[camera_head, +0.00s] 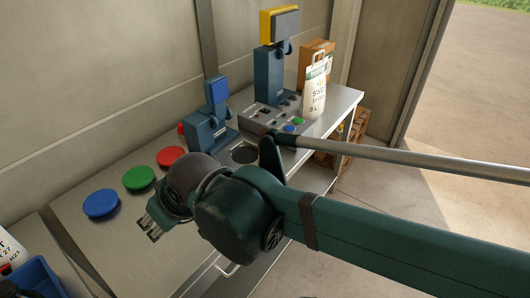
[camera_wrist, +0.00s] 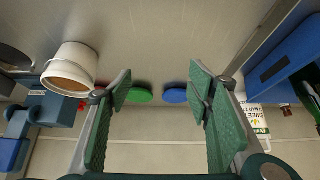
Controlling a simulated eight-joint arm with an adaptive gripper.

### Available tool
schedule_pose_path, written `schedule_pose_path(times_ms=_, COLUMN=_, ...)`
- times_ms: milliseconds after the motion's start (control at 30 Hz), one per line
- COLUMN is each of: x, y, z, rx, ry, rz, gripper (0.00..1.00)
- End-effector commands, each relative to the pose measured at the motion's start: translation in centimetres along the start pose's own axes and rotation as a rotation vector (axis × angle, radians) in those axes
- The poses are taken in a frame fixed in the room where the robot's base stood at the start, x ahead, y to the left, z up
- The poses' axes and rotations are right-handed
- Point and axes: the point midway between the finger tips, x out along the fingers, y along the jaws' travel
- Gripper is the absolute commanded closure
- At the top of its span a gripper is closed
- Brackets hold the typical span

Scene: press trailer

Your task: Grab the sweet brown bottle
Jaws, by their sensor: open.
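No plainly brown bottle stands out in either view. A white, handled container with printed lettering (camera_head: 314,88) stands upright at the far end of the metal bench in the head view; I cannot read its label fully. A second white printed item (camera_head: 10,251) is cut off at the lower left, and a white item with a green label shows at the right in the wrist view (camera_wrist: 254,118). My gripper (camera_head: 152,226) is above the near part of the bench, far from the handled container. In the wrist view its green fingers (camera_wrist: 160,86) are spread with nothing between them.
Blue (camera_head: 101,203), green (camera_head: 139,178) and red (camera_head: 171,156) discs lie along the bench's wall side. Blue presses (camera_head: 268,76) stand farther back. A blue bin (camera_head: 38,279) is at lower left. A white pot (camera_wrist: 70,67) shows in the wrist view.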

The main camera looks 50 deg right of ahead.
Motion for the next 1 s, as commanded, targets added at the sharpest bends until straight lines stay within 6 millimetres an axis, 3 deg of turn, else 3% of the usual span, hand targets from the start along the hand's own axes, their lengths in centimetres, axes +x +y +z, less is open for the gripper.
schedule_pose_path(times_ms=233, x=-0.6, y=0.0, z=-0.4, rx=0.0, ry=0.0, rz=0.0, gripper=0.49)
schedule_pose_path(times_ms=800, x=-5.4, y=0.0, z=-3.9, rx=0.0, ry=0.0, rz=0.0, gripper=0.49)
schedule_pose_path(times_ms=1000, x=-6.1, y=0.5, z=-4.8, rx=0.007, ry=-0.004, rz=0.007, gripper=0.49)
